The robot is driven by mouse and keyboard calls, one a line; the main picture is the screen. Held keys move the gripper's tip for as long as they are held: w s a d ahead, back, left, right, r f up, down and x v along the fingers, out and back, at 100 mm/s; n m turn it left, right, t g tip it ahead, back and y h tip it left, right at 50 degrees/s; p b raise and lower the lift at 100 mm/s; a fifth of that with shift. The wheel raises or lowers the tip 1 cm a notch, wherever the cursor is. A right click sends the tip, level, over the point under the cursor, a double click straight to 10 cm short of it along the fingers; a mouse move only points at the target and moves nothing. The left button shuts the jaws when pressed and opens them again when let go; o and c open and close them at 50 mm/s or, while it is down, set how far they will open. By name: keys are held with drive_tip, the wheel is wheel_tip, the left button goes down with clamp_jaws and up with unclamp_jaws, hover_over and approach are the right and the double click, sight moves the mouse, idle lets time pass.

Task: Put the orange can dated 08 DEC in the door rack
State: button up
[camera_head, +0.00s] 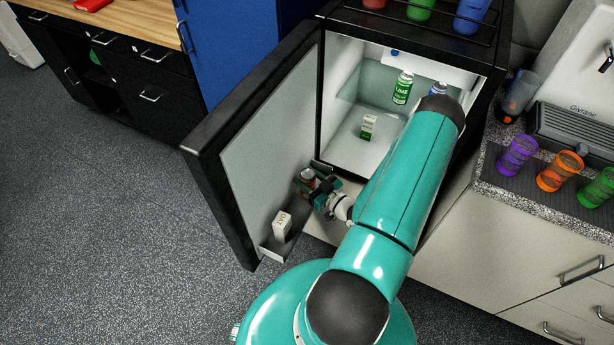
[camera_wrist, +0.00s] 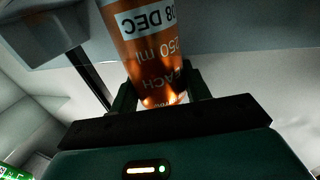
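The orange can (camera_wrist: 148,50) fills the upper middle of the wrist view, its label reading 08 DEC, 250 ml and PEACH upside down. My gripper (camera_wrist: 160,95) has a finger on each side of it and appears shut on it. In the head view the can's top (camera_head: 307,174) shows at my gripper (camera_head: 316,186), beside the open fridge door's inner face. The door rack (camera_head: 272,254) runs low along that door. The can is at the rack's hinge end; I cannot tell whether it touches the rack floor.
A white carton (camera_head: 282,225) stands in the rack's outer end. Inside the fridge are a green can (camera_head: 402,87), a small green-and-white carton (camera_head: 368,127) and a partly hidden blue can (camera_head: 438,88). The open door (camera_head: 268,140) stands left of my arm. Colored cups (camera_head: 517,155) stand on the right counter.

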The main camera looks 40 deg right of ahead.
drive_tip(key=o, duration=0.4)
drive_tip(key=shift+o, duration=0.2)
drive_tip(key=shift+s+r, duration=0.15)
drive_tip(key=s, duration=1.1)
drive_tip(key=shift+s+d, duration=0.3)
drive_tip(key=shift+s, duration=0.05)
